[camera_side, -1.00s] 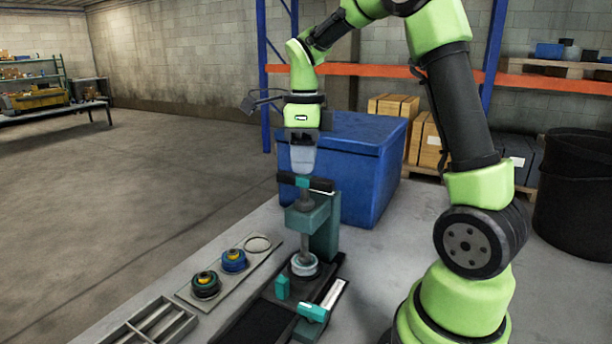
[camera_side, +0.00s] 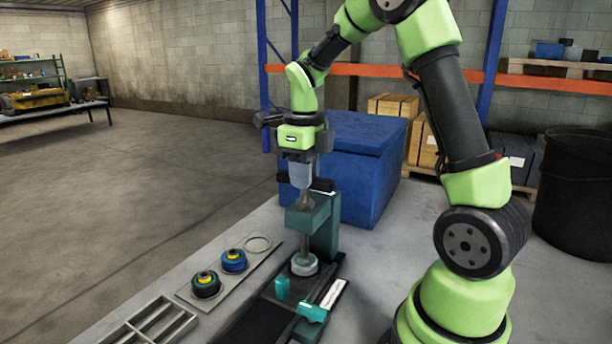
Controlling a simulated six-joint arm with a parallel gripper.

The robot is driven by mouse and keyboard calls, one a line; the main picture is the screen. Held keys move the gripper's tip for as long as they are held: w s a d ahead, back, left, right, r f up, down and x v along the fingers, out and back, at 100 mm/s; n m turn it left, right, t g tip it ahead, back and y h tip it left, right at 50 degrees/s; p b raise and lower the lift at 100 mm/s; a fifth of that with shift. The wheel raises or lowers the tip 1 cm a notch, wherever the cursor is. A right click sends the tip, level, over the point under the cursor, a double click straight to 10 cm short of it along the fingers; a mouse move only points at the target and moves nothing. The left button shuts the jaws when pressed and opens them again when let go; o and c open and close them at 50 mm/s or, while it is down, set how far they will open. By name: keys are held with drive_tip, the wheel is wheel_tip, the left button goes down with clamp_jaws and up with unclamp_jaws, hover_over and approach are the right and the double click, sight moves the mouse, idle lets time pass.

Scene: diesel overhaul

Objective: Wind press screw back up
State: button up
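The small green press (camera_side: 325,225) stands on a dark base plate at the bench's middle. Its screw (camera_side: 304,240) hangs vertically below the press head and reaches down to a pale round part (camera_side: 304,265) on the base; I cannot tell whether they touch. My gripper (camera_side: 300,186) points down over the top of the screw, at the cross handle (camera_side: 322,185).
A plate (camera_side: 216,301) left of the press carries a blue ring part (camera_side: 233,261), a dark ring part (camera_side: 206,284) and an empty circle. A grey divided tray (camera_side: 125,338) lies at the front left. A blue bin (camera_side: 370,165) stands close behind the press.

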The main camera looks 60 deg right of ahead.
clamp_jaws()
drive_tip(key=n, duration=0.4)
drive_tip(key=shift+r+n, duration=0.1)
drive_tip(key=shift+n, duration=0.7)
drive_tip(key=n, duration=0.2)
drive_tip(key=shift+r+n, duration=0.1)
drive_tip(key=shift+n, duration=0.2)
drive_tip(key=shift+r+n, duration=0.1)
drive_tip(key=shift+n, duration=1.3)
